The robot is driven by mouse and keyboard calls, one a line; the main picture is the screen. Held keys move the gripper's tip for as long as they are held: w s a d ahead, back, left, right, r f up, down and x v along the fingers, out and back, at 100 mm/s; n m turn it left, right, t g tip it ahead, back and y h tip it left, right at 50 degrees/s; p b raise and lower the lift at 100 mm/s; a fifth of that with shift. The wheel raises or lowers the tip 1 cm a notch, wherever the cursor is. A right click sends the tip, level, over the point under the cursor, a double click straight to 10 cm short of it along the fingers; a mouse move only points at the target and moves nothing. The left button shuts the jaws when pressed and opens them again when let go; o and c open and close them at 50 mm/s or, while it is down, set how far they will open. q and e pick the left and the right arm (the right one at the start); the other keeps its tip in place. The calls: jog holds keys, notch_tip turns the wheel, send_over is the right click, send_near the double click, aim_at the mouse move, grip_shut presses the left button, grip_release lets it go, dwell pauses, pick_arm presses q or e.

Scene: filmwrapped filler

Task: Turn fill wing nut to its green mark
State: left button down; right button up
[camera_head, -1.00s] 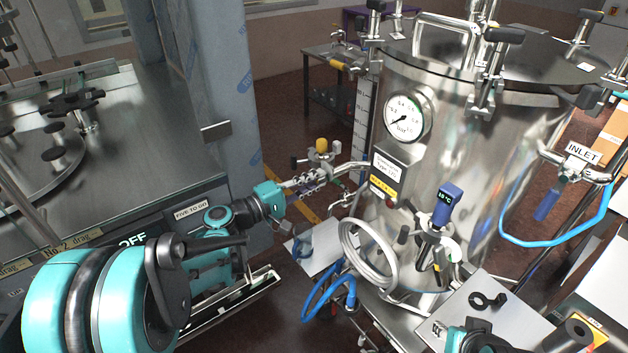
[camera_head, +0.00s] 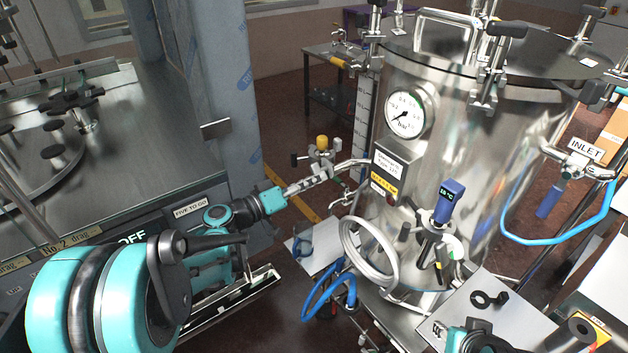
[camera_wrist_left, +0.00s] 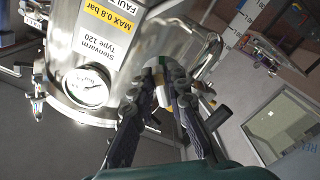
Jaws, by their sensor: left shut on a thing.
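My left gripper (camera_head: 318,178) reaches in from the left to the pipe fittings (camera_head: 345,165) on the left side of the steel vessel (camera_head: 455,130). In the left wrist view its two dark fingers (camera_wrist_left: 168,92) are closed around a small pale piece (camera_wrist_left: 169,101) beside the vessel, which I take to be the fill wing nut. The fingers hide most of it, so its angle cannot be read. I cannot make out the green mark. A teal part of my right arm shows at the bottom right; its gripper is not in view.
A yellow-capped fitting (camera_head: 321,143) stands just behind the gripper. A steel bench (camera_head: 130,120) is at the left. A blue hose (camera_head: 540,241) hangs below the inlet.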

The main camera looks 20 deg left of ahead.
pick_arm(q)
jog(key=shift+f+m, duration=0.15)
jog(key=shift+m, duration=0.95)
jog(key=c, duration=1.5)
grip_release()
jog(key=shift+a, duration=0.1)
jog(key=v, duration=1.2)
